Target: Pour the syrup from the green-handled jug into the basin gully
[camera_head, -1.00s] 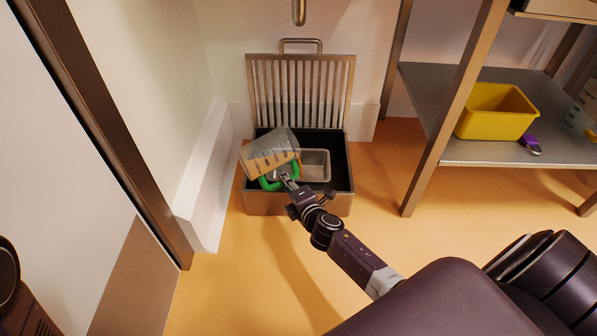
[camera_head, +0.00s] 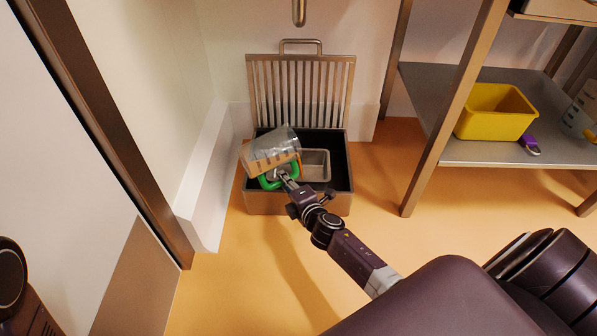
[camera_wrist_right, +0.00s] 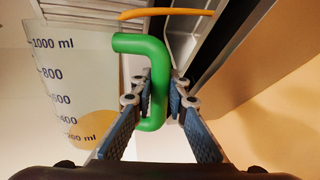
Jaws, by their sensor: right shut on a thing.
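The clear jug (camera_head: 268,150) is steeply tilted over the left part of the open basin gully (camera_head: 262,203). Its green handle (camera_head: 293,170) is held by my right gripper (camera_head: 286,178), shut on it. The wrist view shows the handle (camera_wrist_right: 155,85) between the two fingers (camera_wrist_right: 150,110) and the graduated jug wall (camera_wrist_right: 75,75) at left. Amber syrup (camera_wrist_right: 92,133) shows near the 200 ml mark. A thin orange strip (camera_wrist_right: 165,13) crosses the top of that view; I cannot tell what it is. The jug's mouth and any stream are not clear. My left gripper is out of view.
A slatted grate (camera_head: 300,90) stands upright behind the gully. A small metal tray (camera_head: 317,163) sits inside it. A white wall ledge (camera_head: 205,190) is close on the left. A shelf (camera_head: 500,153) with a yellow bin (camera_head: 495,112) stands at right. A tap (camera_head: 299,12) hangs above.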

